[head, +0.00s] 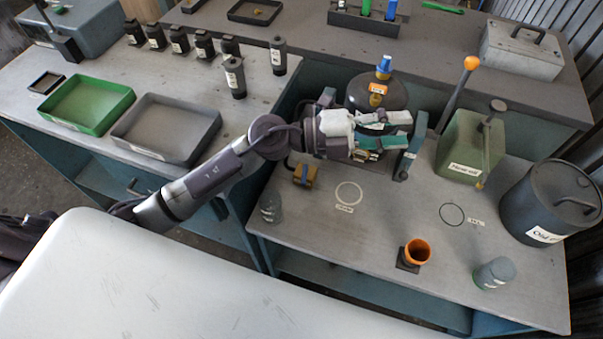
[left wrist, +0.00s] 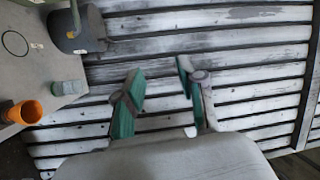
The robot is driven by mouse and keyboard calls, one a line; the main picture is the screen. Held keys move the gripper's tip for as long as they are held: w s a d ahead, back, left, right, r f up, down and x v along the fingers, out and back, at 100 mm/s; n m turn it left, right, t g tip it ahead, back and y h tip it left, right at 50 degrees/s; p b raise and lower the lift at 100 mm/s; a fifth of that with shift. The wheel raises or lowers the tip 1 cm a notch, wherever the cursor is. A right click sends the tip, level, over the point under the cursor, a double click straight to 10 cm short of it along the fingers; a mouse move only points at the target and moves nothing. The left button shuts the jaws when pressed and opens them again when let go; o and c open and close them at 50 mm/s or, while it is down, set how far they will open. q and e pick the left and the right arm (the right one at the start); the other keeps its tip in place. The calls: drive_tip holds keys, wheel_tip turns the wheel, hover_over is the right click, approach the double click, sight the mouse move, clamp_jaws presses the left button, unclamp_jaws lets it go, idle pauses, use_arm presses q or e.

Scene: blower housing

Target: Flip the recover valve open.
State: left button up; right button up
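No part is legibly marked as the recover valve, so I cannot tell which one it is. A dark round tank (head: 365,90) with a blue-topped fitting (head: 384,66) and an orange label stands behind my left gripper (head: 396,130). The gripper covers its front part. A blue-grey upright bar (head: 412,147) stands just right of the gripper; I cannot tell whether they touch. In the left wrist view the two teal-padded fingers (left wrist: 160,72) are apart with nothing between them. My right gripper is not in view.
The bench middle around the white ring (head: 349,194) is clear.

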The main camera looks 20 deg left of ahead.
use_arm(q)
wheel_tip(320, 180, down, 4)
drive_tip(key=f+m+g+y, duration=0.1)
drive_tip(key=m+g+y, duration=0.2)
drive_tip(key=g, duration=0.1)
drive_tip(key=g+y, duration=0.2)
drive_tip(key=y, duration=1.1)
approach(303, 179)
drive_tip(key=shift+m, duration=0.4)
drive_tip(key=f, duration=0.2)
drive_tip(key=d+f+p, duration=0.1)
drive_tip(key=f, duration=0.2)
drive_tip(key=f+p, duration=0.1)
drive_tip(key=f, duration=0.2)
drive_tip(key=shift+d+f, duration=0.1)
drive_tip(key=shift+d, duration=0.2)
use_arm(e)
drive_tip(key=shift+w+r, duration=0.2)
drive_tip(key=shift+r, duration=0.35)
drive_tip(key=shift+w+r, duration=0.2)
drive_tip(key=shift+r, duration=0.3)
use_arm(q)
clamp_jaws()
